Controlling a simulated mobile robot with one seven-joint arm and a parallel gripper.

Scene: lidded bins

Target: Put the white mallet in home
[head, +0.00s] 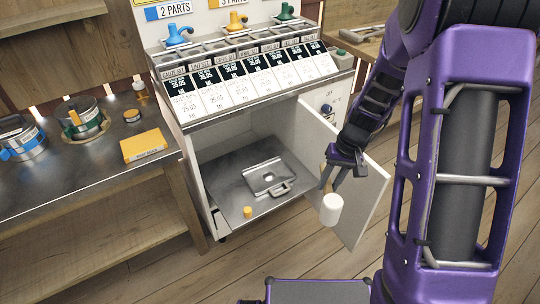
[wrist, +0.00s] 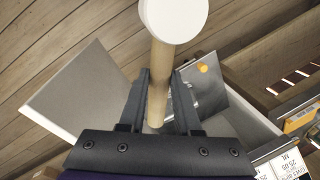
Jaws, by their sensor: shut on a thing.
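The white mallet has a thick white head (head: 331,210) and a pale wooden handle. It hangs head down from my gripper (head: 333,180) in the head view, in front of the open cabinet door. In the wrist view, my gripper (wrist: 159,85) is shut on the mallet's wooden handle (wrist: 160,75), and the white head (wrist: 174,18) sticks out beyond the fingertips. Nothing in view is labelled "home". A white cabinet (head: 205,178) stands open left of the gripper, its door (head: 362,200) swung out to the right.
A metal plate with a handle (head: 270,178) and a small orange piece (head: 247,211) lie on the cabinet floor. A labelled counter (head: 250,75) stands above. The wooden floor in front is open.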

